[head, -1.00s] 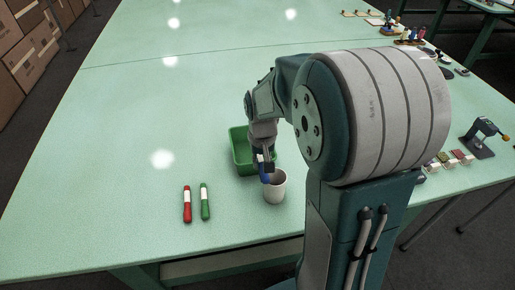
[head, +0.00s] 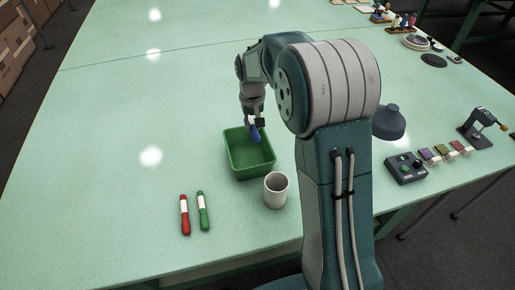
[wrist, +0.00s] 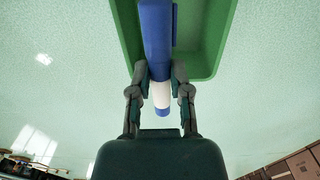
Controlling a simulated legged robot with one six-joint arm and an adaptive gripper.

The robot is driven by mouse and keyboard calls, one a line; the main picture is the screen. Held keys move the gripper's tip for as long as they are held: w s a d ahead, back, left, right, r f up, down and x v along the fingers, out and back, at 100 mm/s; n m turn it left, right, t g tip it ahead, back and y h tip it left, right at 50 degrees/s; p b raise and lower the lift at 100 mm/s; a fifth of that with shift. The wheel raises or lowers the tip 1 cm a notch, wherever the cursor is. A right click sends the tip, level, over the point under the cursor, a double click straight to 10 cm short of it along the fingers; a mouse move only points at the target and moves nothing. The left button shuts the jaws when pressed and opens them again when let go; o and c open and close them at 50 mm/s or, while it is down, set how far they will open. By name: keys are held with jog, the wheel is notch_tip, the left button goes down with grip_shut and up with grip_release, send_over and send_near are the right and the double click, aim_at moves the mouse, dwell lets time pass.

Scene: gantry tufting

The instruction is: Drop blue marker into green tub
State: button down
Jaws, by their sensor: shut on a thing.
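The blue marker (head: 256,135) is held in my gripper (head: 255,123), above the back part of the green tub (head: 250,171). In the wrist view the marker (wrist: 158,40), blue with a white band, runs between the two fingers of my gripper (wrist: 160,80), which are shut on it. The green tub (wrist: 212,62) lies below it there, partly out of the picture. In the head view the tub's inside looks empty.
A white cup (head: 276,191) stands close in front of the tub. A red marker (head: 185,215) and a green marker (head: 203,211) lie to the left. A dark control box (head: 406,168) and other items sit at the right. The left of the table is clear.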

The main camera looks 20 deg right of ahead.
jog(key=shift+f, duration=3.05)
jog(key=shift+c, duration=2.4)
grip_release()
jog(key=shift+w, duration=0.1)
notch_tip(320, 180, up, 11)
jog(key=shift+r, duration=0.45)
